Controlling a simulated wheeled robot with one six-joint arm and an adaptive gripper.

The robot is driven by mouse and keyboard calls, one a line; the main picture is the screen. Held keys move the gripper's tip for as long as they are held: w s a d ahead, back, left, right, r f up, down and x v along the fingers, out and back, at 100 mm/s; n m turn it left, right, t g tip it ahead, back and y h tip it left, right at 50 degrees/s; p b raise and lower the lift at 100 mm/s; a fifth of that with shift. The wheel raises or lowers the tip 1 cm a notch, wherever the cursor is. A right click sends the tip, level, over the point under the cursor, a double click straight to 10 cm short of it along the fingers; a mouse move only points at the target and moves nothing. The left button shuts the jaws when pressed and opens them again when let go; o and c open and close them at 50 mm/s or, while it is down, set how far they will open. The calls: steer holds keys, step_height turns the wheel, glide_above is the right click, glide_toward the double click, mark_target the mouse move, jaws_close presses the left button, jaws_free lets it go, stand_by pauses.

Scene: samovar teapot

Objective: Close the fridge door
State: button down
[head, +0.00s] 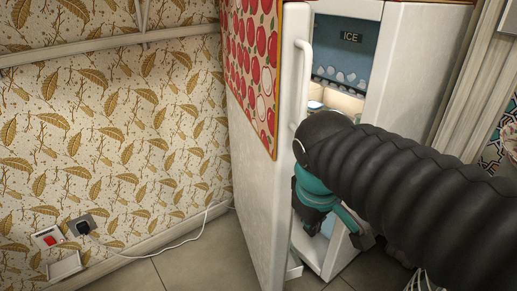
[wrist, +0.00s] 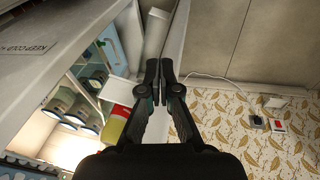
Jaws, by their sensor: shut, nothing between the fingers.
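The white fridge stands open in the head view. Its door (head: 262,190) is swung out to the left, with a red apple-print cloth (head: 253,70) over its upper part and a long white handle (head: 303,85). The fridge body (head: 405,75) is at the right, with an "ICE" label inside. My gripper (wrist: 159,85) is shut and empty in the wrist view. In the head view my arm crosses in front of the opening, and the gripper is partly hidden, low beside the door's edge. I cannot tell whether it touches the door.
Jars (wrist: 67,105) and a red-and-yellow container (wrist: 115,123) show inside the fridge in the wrist view. Patterned wallpaper (head: 120,130) covers the wall at left, with a socket and plug (head: 81,226) and a white cord (head: 170,246). Bare tiled floor (head: 170,272) lies in front of the wall.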

steer(key=w+a+r+n+h+p, duration=0.45)
steer(key=a+r+n, duration=0.25)
steer(key=a, duration=0.3)
steer(key=w+a+r+n+h+p, duration=0.3)
steer(key=w+a+r+n+p, duration=0.25)
steer(key=a, duration=0.45)
steer(key=n+b, duration=0.2)
glide_toward(270, 174)
steer(key=a+f+x, duration=0.1)
steer(key=x, duration=0.4)
steer(key=shift+w+d+r+g, duration=0.1)
steer(key=shift+d+g, duration=0.05)
steer(key=shift+d, duration=0.3)
steer(key=shift+w+d+g, duration=0.15)
steer(key=shift+d, duration=0.25)
